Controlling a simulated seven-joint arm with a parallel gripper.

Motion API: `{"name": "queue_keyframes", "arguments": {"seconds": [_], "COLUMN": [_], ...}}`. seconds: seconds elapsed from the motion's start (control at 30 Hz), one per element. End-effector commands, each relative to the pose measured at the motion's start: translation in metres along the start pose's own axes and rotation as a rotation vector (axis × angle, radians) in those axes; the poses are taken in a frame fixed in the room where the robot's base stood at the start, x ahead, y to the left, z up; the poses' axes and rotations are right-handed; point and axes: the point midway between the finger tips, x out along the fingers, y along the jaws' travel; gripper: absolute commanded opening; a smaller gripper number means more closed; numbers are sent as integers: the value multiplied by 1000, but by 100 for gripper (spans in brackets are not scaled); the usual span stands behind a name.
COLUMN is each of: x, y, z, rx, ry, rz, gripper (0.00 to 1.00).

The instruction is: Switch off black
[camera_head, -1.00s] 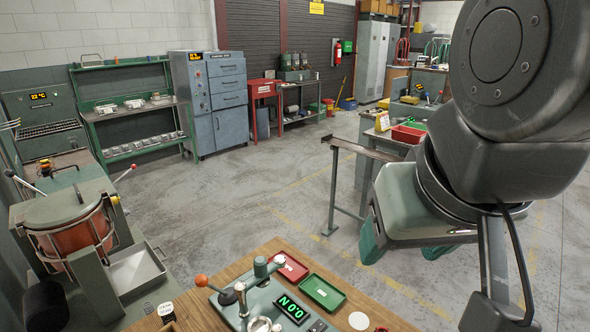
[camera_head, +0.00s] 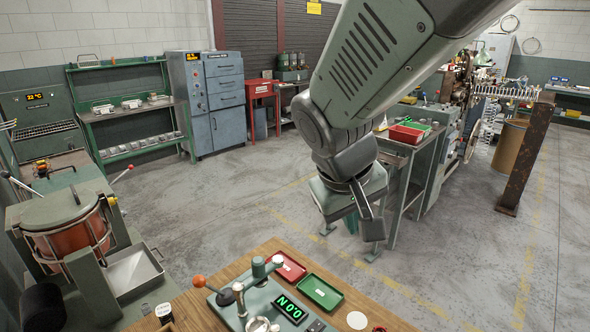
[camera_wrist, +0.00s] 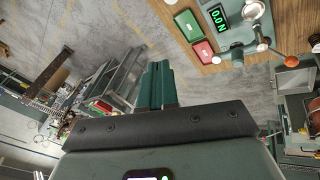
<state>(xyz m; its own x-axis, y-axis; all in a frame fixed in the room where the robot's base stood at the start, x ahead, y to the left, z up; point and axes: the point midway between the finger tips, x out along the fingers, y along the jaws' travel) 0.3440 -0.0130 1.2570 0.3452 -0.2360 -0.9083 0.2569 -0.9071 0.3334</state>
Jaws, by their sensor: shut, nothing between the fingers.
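My gripper (camera_head: 351,226) hangs over open floor beyond the wooden bench, its teal fingers pointing down. In the wrist view its fingers (camera_wrist: 155,85) lie together, shut and empty, touching nothing. I cannot make out for certain which item is the black switch. On the bench stands a green force tester with a lit display (camera_head: 291,308), an orange-knobbed lever (camera_head: 199,281) and small dark buttons (camera_head: 317,326) at the picture's lower edge. The display also shows in the wrist view (camera_wrist: 219,15).
A red tray (camera_head: 288,266) and a green tray (camera_head: 321,292) lie on the wooden bench (camera_head: 375,318). A drum machine (camera_head: 65,235) stands left. A side table with red bin (camera_head: 406,134) and a rusty post (camera_head: 525,155) stand right. The middle floor is clear.

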Motion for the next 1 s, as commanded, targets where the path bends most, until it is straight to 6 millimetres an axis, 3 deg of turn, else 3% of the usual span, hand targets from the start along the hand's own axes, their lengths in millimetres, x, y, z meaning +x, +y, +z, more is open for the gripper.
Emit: {"name": "queue_keyframes", "arguments": {"seconds": [0.03,0.2,0.4,0.5,0.7,1.0], "x": [22,83,144,164,184,188], "y": [0,-10,-32,-46,-65,-71], "z": [0,2,9,12,12,11], "rx": [-38,-178,-304,-345,-386,-397], "ry": [-28,-64,-42,-7,66,97], "rz": [-19,-109,-273,-356,-469,-504], "gripper": [0,0,0,0,0,0]}}
